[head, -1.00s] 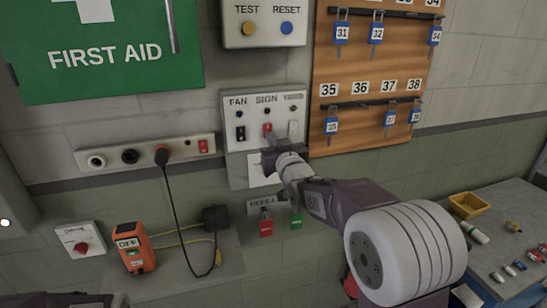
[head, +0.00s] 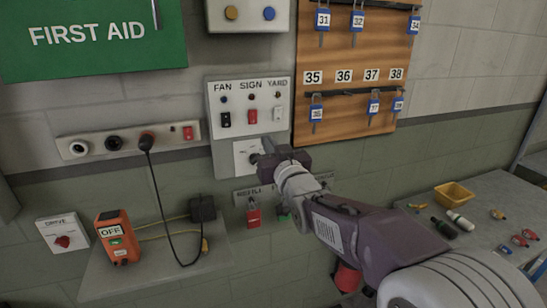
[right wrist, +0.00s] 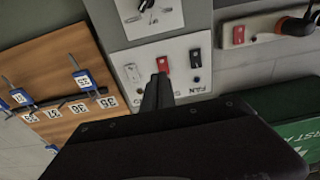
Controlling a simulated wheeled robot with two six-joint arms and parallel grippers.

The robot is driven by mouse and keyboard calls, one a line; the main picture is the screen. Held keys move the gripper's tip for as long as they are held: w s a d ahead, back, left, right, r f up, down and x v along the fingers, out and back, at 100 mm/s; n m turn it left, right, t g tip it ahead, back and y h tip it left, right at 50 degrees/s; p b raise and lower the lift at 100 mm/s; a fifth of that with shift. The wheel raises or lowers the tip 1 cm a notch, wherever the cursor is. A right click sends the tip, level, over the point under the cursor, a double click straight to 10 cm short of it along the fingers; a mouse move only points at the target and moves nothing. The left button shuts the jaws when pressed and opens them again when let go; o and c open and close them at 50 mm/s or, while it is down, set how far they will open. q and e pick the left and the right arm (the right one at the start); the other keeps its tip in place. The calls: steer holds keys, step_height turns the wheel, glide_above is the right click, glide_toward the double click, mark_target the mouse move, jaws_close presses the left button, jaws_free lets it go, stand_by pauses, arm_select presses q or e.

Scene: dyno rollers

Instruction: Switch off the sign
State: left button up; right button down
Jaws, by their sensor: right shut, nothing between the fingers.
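The SIGN switch is a red rocker (head: 251,117) under the SIGN label on a grey wall panel (head: 215,143). A small dark lamp (head: 250,97) sits above it; I cannot tell whether it is lit. My right gripper (head: 263,150) is shut and empty, just below the red switch in the head view. In the right wrist view the closed fingertips (right wrist: 160,78) point at the red switch (right wrist: 163,64), apparently a little short of it. My left gripper is not in view.
The black FAN switch (head: 225,119) and pale YARD switch (head: 278,113) flank the red one. A plate with a dark knob (head: 244,153) is below, partly hidden by my gripper. A TEST box (head: 247,15) is above; a key board (head: 350,75) is right.

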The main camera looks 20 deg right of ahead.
steer(key=s, duration=0.5)
step_height(320, 180, down, 22)
steer(key=s+r+g, duration=0.1)
steer(key=s+g, duration=0.1)
steer(key=g, duration=0.5)
steer(key=s+f+g, duration=1)
steer(key=s+f, duration=0.6)
steer(key=s, duration=0.4)
steer(key=shift+s+f+m+g, duration=0.2)
steer(key=shift+s+m+g, duration=0.1)
steer(key=shift+g, duration=0.1)
steer(key=c, duration=2.1)
jaws_free()
steer(key=shift+c, duration=0.2)
